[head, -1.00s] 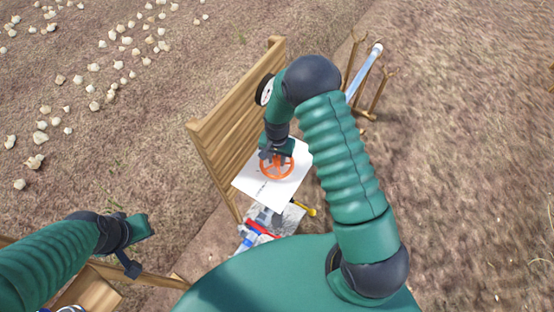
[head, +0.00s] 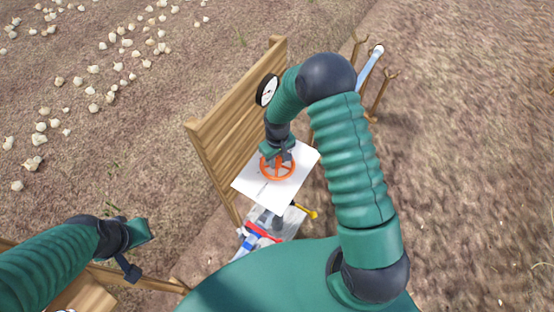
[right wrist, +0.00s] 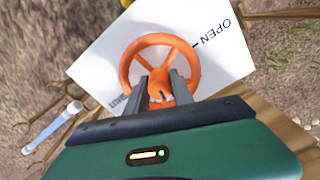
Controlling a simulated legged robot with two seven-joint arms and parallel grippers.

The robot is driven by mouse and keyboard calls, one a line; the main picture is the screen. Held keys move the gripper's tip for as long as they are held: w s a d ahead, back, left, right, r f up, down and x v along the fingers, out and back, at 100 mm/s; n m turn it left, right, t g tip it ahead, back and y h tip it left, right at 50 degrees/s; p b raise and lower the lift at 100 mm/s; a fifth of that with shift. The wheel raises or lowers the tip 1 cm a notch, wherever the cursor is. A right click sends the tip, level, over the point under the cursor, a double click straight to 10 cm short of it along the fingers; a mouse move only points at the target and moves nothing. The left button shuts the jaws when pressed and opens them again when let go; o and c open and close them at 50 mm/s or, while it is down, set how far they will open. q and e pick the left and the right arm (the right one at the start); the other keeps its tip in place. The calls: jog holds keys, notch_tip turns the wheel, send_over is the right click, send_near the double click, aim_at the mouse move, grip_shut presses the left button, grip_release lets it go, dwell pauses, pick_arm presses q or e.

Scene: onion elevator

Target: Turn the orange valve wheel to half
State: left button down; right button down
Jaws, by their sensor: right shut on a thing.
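The orange valve wheel (head: 277,167) lies over a white plate (head: 252,187) below my right gripper. The wheel (right wrist: 160,68) fills the middle of the right wrist view, with the word OPEN and a short black mark on the plate at its upper right. Another word at its lower left is partly hidden by a finger. My right gripper (right wrist: 166,82) has its two dark fingers inside the rim, on either side of the orange part at the wheel's centre, and is shut on the wheel. My left gripper (head: 134,250) hangs apart at lower left; its fingers show too poorly to read.
A slatted wooden panel (head: 230,125) stands left of the wheel. A round gauge (head: 267,90) shows beside my right arm. Below the plate are red, blue and yellow parts (head: 262,232). A pale tube (head: 370,62) rests on wooden forks behind. Open soil lies to the right.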

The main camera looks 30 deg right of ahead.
jog(key=shift+w+r+n, duration=0.2)
jog(key=shift+n, duration=0.7)
jog(key=c, duration=1.4)
grip_release()
jog(key=shift+o, duration=1.5)
jog(key=shift+s, duration=0.15)
jog(key=shift+f, duration=0.1)
